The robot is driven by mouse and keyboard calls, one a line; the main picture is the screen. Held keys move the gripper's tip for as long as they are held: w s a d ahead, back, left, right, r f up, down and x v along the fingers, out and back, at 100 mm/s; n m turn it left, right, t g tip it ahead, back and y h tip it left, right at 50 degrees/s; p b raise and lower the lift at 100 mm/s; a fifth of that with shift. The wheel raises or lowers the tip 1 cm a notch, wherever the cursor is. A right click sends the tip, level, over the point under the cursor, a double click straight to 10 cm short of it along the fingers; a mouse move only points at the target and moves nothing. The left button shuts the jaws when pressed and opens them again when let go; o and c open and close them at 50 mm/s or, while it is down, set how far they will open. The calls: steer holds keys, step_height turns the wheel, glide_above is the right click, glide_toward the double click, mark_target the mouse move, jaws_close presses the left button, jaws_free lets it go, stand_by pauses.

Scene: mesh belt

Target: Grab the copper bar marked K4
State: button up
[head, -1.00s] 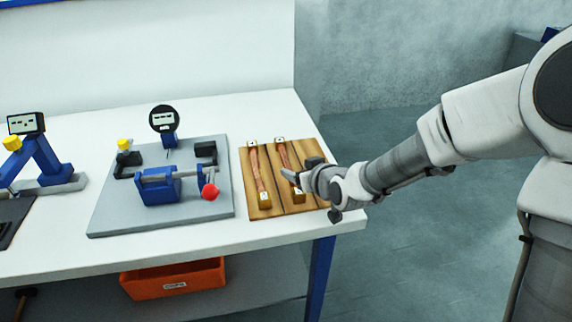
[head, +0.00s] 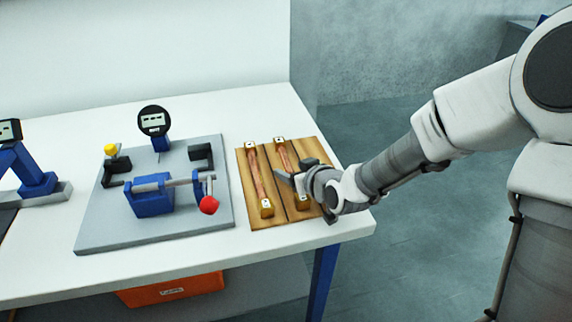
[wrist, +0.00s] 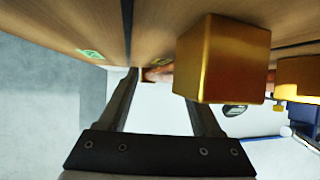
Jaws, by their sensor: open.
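Two copper bars with brass end blocks lie side by side on a wooden board (head: 246,190), the left bar (head: 258,172) and the right bar (head: 284,160). No K4 mark is readable, so I cannot tell which bar bears it. My gripper (head: 285,181) is open and empty over the board, partly covering the right bar. In the wrist view its fingers (wrist: 161,84) stand apart. A large brass block (wrist: 222,60) is close beside the right finger, and part of a copper bar (wrist: 157,74) shows beyond, between the fingers. Another brass block (wrist: 299,76) is farther right.
Left of the board, a grey plate (head: 110,235) carries a blue clamp (head: 152,203) with a red knob (head: 209,205) and a dial gauge (head: 153,120). Green labels (wrist: 90,54) mark the board. The white table's (head: 345,222) right edge is close. An orange bin (head: 170,290) sits below.

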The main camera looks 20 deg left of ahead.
steer(key=shift+w+a+f, duration=0.15)
steer(key=shift+w, duration=0.05)
jaws_close()
stand_by(0.3)
stand_by(1.1)
